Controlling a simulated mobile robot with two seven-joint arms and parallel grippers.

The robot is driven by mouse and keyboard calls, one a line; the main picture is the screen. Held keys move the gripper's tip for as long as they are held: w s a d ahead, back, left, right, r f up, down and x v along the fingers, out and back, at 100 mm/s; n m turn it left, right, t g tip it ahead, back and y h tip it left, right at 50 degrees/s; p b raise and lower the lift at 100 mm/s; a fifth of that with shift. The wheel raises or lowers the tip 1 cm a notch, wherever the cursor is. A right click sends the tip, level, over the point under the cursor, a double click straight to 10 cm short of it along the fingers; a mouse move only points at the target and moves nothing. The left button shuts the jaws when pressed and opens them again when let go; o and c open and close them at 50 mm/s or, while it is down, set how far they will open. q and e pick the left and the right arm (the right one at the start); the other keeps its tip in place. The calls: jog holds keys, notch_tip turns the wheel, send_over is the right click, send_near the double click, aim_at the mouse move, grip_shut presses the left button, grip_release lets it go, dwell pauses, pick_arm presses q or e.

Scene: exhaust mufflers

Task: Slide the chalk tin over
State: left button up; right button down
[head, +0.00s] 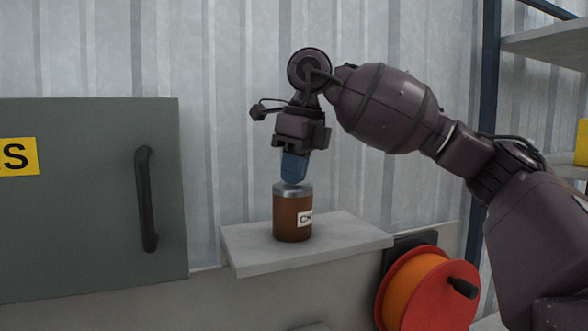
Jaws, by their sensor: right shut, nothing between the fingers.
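The chalk tin (288,218) is a brown cylinder with a grey metal lid and a white label that starts with "CH". It stands upright on a small pale grey shelf (345,236), left of the shelf's middle. My right gripper (294,180) points down just above the lid, with its blue fingers shut and nothing held. Its tips look very close to the lid; I cannot tell whether they touch it. My left gripper is not in view.
A grey cabinet door (75,220) with a black handle (147,200) is at the left. A red and orange reel (428,290) hangs below the shelf at right. The shelf top right of the tin is clear. Corrugated metal wall (230,80) stands behind.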

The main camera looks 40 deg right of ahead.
aim_at(312, 187)
jog(key=shift+s+d+f+g+b, duration=0.1)
jog(key=shift+s+d+f, duration=0.15)
jog(key=shift+s, duration=0.3)
jog(key=shift+s+d+f+g+b, duration=0.1)
jog(key=shift+s+d+f+b, duration=0.1)
jog(key=shift+s, duration=0.4)
jog(key=shift+s+d+f+g+b, duration=0.1)
jog(key=shift+s+d+f, duration=0.15)
jog(key=shift+s, duration=0.3)
jog(key=shift+d+r+p, duration=0.2)
jog(key=shift+r+p, duration=1)
jog(key=shift+p, duration=0.1)
jog(key=s+d+b, duration=0.3)
jog(key=s+d, duration=0.3)
jog(key=s, duration=0.4)
jog(key=shift+s, duration=0.2)
